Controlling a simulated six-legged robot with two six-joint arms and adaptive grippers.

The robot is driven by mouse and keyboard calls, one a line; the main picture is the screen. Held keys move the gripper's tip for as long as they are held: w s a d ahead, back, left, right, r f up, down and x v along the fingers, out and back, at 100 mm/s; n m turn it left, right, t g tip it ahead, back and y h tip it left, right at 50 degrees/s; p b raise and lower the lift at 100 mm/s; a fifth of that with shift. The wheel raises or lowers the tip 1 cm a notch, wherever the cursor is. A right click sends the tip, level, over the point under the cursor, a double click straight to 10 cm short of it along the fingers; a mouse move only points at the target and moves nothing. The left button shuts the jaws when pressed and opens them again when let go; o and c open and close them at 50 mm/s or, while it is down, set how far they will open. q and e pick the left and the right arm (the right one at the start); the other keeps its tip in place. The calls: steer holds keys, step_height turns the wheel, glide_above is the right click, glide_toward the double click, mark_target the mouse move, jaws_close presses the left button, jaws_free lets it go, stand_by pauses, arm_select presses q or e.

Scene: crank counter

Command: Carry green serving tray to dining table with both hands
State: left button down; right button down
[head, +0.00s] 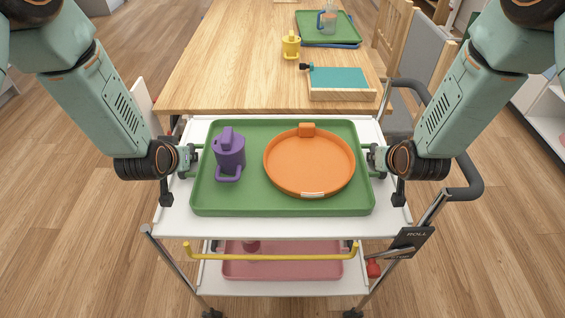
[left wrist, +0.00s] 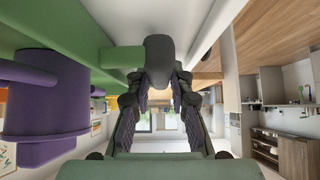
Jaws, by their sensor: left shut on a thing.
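The green serving tray (head: 285,206) is level at the white cart's top shelf; I cannot tell whether it touches the shelf. A purple lidded cup (head: 229,152) and a round orange pan (head: 308,163) are on it. My left gripper (head: 191,159) is shut on the tray's left handle, which also shows in the left wrist view (left wrist: 122,59). My right gripper (head: 374,160) is at the tray's right handle; its jaws are too small to read. The wooden dining table (head: 225,75) is just beyond the cart.
The white cart (head: 275,229) has a pink tray (head: 283,268) on its lower shelf. The table holds a yellow cup (head: 290,45), a wooden box with a teal top (head: 338,79) and a stacked green tray (head: 311,35) at the back. The table's left and middle are clear.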

arm_select(q)
steer(key=shift+w+r, duration=0.15)
steer(key=shift+r, duration=0.05)
arm_select(e)
steer(key=shift+w+r, duration=0.1)
steer(key=shift+r, duration=0.05)
stand_by(0.5)
